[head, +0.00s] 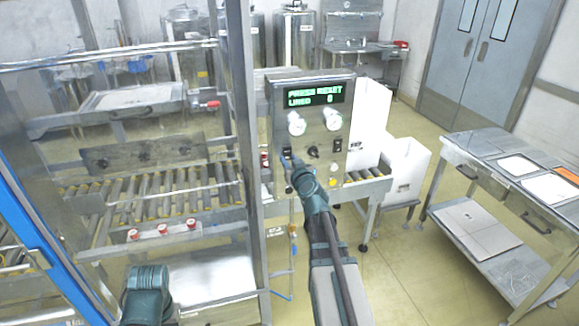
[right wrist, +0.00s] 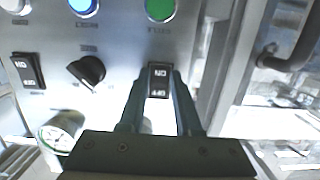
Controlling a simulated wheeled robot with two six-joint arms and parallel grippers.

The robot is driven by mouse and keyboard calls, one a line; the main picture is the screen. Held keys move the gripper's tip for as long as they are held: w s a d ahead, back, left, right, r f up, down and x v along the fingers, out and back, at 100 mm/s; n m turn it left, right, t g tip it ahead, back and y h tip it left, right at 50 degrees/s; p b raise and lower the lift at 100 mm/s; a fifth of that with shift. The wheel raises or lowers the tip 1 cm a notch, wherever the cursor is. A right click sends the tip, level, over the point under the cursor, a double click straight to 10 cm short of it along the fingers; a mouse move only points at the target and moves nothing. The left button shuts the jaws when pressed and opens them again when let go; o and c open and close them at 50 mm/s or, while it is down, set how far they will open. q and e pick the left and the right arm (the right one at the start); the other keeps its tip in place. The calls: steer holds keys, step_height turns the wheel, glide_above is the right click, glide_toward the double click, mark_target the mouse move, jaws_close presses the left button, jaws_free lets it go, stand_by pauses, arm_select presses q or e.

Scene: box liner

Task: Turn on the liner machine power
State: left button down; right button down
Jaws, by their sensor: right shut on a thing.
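My right gripper (head: 288,158) is at the switch at the panel's lower left. In the right wrist view, the black ON/OFF rocker switch (right wrist: 159,80) is between my right gripper's fingers, which are shut on it. That view shows the panel upside down. I cannot tell which way the rocker is set. Only part of my left arm shows at the bottom left of the head view; its gripper is not visible.
A black knob (right wrist: 87,71) and a second rocker switch (right wrist: 28,70) are beside the held switch. A green button (right wrist: 160,9), a blue button (right wrist: 84,6) and a gauge (right wrist: 62,131) are close. A metal post (head: 244,160) stands left of the panel; a bench (head: 459,158) is at right.

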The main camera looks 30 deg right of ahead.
arm_select(q)
steer(key=shift+f, duration=0.1)
arm_select(e)
steer(key=c, duration=0.6)
jaws_free()
